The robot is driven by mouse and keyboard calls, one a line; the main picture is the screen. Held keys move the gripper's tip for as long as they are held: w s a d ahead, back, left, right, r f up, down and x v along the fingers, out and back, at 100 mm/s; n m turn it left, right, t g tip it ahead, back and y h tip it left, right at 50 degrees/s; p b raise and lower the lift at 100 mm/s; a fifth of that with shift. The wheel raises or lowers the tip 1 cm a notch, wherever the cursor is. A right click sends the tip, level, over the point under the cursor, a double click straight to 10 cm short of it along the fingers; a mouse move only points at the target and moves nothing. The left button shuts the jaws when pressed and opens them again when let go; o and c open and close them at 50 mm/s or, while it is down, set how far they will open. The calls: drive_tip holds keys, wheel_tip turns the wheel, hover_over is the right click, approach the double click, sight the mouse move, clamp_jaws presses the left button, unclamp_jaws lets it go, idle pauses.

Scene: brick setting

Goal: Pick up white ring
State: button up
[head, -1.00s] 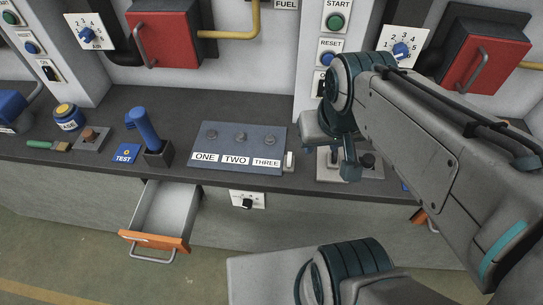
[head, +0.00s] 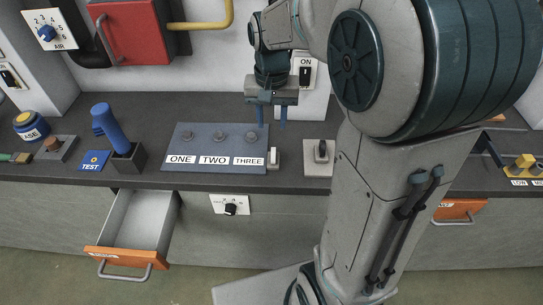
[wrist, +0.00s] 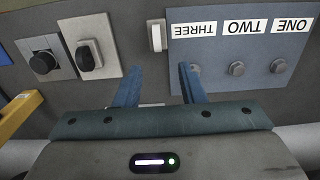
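I cannot make out a white ring in either current view. It may be hidden behind my arm, which covers much of the right of the head view. My gripper (head: 271,118) hangs over the back of the counter, beyond the right end of the panel labelled ONE, TWO, THREE (head: 188,168). Its two blue fingers point down and stand apart. In the wrist view the fingers (wrist: 158,70) also stand apart, with nothing held between them.
A white rocker switch (head: 273,159) stands beside the panel. A blue lever (head: 108,124) rises from the counter on the left. A drawer (head: 137,222) hangs open below the counter. A red box (head: 137,30) and yellow pipe (head: 213,22) are on the back wall.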

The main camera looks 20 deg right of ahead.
sight(273, 150)
wheel_tip(273, 150, down, 6)
drive_tip(key=shift+f, duration=0.2)
drive_tip(key=shift+s+d+f, duration=0.1)
drive_tip(key=shift+s+f, duration=0.05)
drive_tip(key=shift+f, duration=1.2)
drive_tip(key=shift+s+d+f, duration=0.1)
drive_tip(key=shift+f, duration=1.2)
clamp_jaws()
